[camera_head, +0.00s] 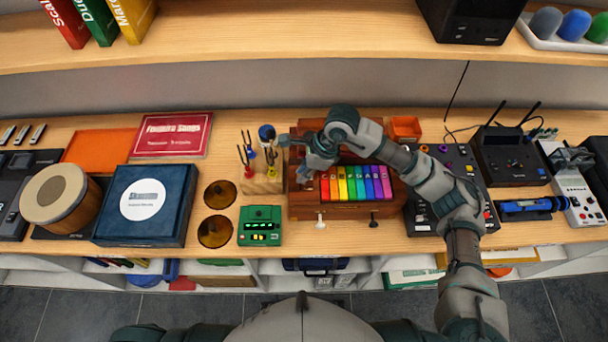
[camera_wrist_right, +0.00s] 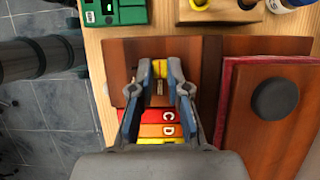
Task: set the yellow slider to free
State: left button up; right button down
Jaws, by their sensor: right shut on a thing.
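A wooden keyboard instrument (camera_head: 300,208) with rainbow-coloured keys (camera_head: 356,183) sits on the middle of the table. My right gripper (camera_head: 303,174) is over its left end, beside the red key. In the right wrist view the fingers (camera_wrist_right: 160,72) are closed on a small yellow piece, the yellow slider (camera_wrist_right: 160,68), just beyond the C key (camera_wrist_right: 166,115). A short metallic part shows below the yellow piece, between the fingers. In the head view the slider is hidden by the gripper. No markings for the slider's settings are readable. My left gripper is not in view.
A green device (camera_head: 260,226) and a wooden block with small tools (camera_head: 262,184) stand left of the instrument. White (camera_head: 320,221) and black (camera_head: 374,220) knobs stick out at its front.

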jog(key=c, duration=1.4)
grip_release()
jog(key=shift+w+r, duration=0.15)
jog(key=shift+w, duration=0.05)
jog(key=shift+o, duration=1.4)
jog(key=shift+w, duration=0.2)
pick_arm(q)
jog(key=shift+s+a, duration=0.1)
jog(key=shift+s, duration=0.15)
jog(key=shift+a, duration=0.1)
pick_arm(e)
jog(key=shift+s, duration=0.1)
jog(key=shift+d+r, duration=0.1)
jog(key=v, duration=1.1)
jog(key=shift+r, duration=0.2)
